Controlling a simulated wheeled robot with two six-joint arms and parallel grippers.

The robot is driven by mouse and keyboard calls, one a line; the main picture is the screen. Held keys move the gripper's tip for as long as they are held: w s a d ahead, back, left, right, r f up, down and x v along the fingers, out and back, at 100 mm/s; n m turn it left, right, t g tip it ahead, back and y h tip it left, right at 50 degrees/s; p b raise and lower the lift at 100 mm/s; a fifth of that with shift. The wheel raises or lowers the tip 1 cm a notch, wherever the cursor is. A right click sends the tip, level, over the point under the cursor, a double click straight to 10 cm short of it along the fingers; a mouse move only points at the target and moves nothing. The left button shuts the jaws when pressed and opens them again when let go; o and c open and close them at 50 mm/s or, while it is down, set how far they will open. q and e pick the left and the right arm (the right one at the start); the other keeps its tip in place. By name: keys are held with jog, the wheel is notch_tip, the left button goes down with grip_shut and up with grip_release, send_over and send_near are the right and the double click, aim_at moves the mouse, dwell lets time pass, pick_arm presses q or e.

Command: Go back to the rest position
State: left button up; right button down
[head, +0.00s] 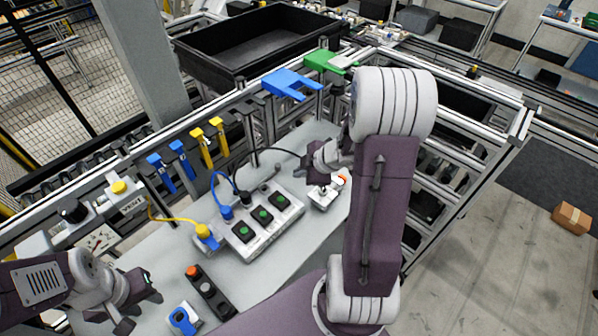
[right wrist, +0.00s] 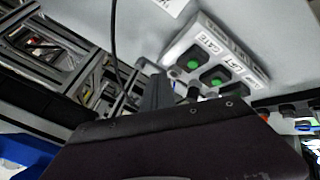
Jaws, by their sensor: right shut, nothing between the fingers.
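My left gripper (head: 140,305) is at the lower left of the head view, above the near-left part of the grey table (head: 287,270). Its fingers look spread, with nothing between them. My right arm crosses the middle of the head view. My right gripper (head: 322,170) is past it, beside a small white box with a red-orange button (head: 341,180). Its fingers are small and partly hidden there. It is shut and empty. In the right wrist view a dark finger (right wrist: 158,92) shows in front of the button panel (right wrist: 245,62).
The panel with green buttons (head: 262,216) has blue and yellow plugs with cables. A black remote (head: 208,290) and a blue-and-white item (head: 183,318) lie near my left gripper. Blue and yellow hooks hang on the rail. A black crate (head: 205,67) stands behind.

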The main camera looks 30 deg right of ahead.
jog(key=shift+w, duration=0.1)
jog(key=w+a+r+m+t+b, duration=0.1)
jog(key=w+a+r+m+b, duration=0.15)
jog(key=a, duration=0.95)
jog(key=s+f+m+g+h, duration=0.1)
jog(key=s+f+m+g, duration=0.1)
jog(key=s+m, duration=0.3)
jog(key=s+f+m+g+h, duration=0.1)
jog(key=s+f+m+g, duration=0.2)
jog(key=s, duration=0.8)
jog(key=shift+s+f+m+g, duration=0.25)
jog(key=shift+m+g, duration=0.65)
jog(key=shift+m, duration=0.35)
